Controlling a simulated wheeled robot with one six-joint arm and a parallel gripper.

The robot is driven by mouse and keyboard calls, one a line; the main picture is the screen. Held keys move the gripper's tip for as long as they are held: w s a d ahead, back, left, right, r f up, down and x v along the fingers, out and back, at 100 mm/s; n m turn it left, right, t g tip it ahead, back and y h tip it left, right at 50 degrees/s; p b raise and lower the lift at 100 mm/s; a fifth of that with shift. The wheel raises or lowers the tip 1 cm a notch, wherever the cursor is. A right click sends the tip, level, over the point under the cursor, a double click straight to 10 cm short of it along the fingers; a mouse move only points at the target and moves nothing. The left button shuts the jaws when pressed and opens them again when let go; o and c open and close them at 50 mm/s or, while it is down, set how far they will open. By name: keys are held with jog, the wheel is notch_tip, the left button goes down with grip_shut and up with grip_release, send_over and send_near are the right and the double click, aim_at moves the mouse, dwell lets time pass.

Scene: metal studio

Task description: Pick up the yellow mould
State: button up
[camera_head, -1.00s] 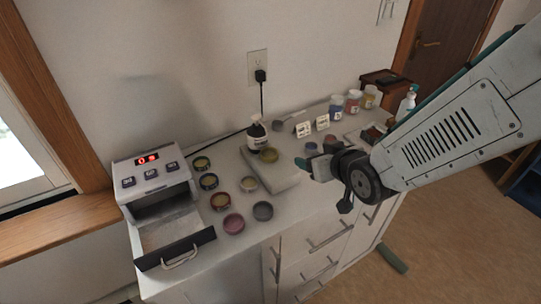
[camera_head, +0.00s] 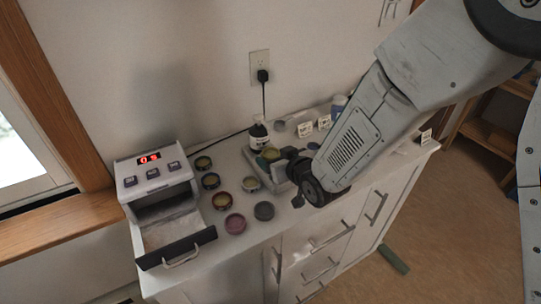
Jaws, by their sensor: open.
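Several round moulds stand on the white cabinet top. One with yellow contents (camera_head: 271,153) sits on the pale raised plate in front of the dark-capped bottle. Others with yellowish contents stand to the left: one at the back (camera_head: 203,162), one below it (camera_head: 210,181), one nearer the front (camera_head: 222,200) and a paler one (camera_head: 250,184). My gripper (camera_head: 268,162) is open, beside and partly in front of the yellow mould on the plate. The gap between its fingers is small in view, and I cannot tell whether it touches the mould. The arm hides part of the plate.
A small oven (camera_head: 155,183) with red digits stands at the left, its drawer (camera_head: 178,249) open. A reddish mould (camera_head: 235,223) and a grey one (camera_head: 264,211) stand near the front edge. The bottle (camera_head: 258,134) is close behind my gripper. Small cards (camera_head: 305,128) stand to the right.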

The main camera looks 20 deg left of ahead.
jog(key=c, duration=1.1)
jog(key=shift+r, duration=0.15)
